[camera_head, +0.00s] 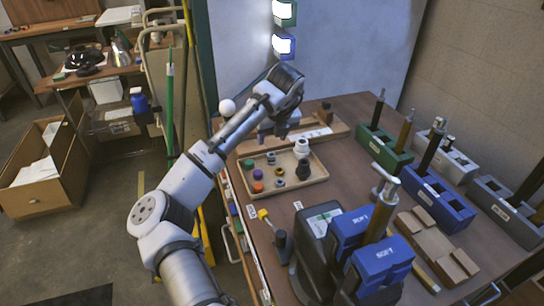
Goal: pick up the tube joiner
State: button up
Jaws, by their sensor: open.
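A shallow wooden tray (292,188) on the workbench holds several small parts. They include a green cap (248,163), a purple cap (257,174), an orange cap (258,187), small ring-like parts (280,171), a white fitting (301,147) and a black fitting (304,169). I cannot tell for sure which of these is the tube joiner. My gripper (272,131) is open, above and behind the tray's back edge, apart from the parts. Its fingertips are small and partly hidden by my wrist. I see nothing held in it.
A wooden board (330,131) with a small block lies behind the tray. Green (383,150) and blue (436,199) holders with upright tubes stand to the right. A dark machine with blue blocks (380,268) fills the front of the workbench (277,212). Some bare bench lies right of the tray.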

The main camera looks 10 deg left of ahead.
aim_at(272, 159)
jog(key=x, duration=0.3)
jog(key=shift+w+f, duration=0.1)
jog(key=shift+f, duration=0.15)
jog(key=shift+d+p+x, duration=0.2)
jog(key=shift+p+x, duration=0.35)
jog(key=shift+x, duration=0.85)
jog(key=shift+d+p+x, duration=0.2)
jog(key=shift+p+x, duration=0.3)
jog(key=shift+x, duration=0.85)
jog(key=shift+f, duration=0.1)
jog(key=shift+c, duration=0.3)
jog(key=c, duration=1)
notch_tip(272, 159, up, 20)
jog(key=b, duration=0.2)
jog(key=shift+b, duration=0.35)
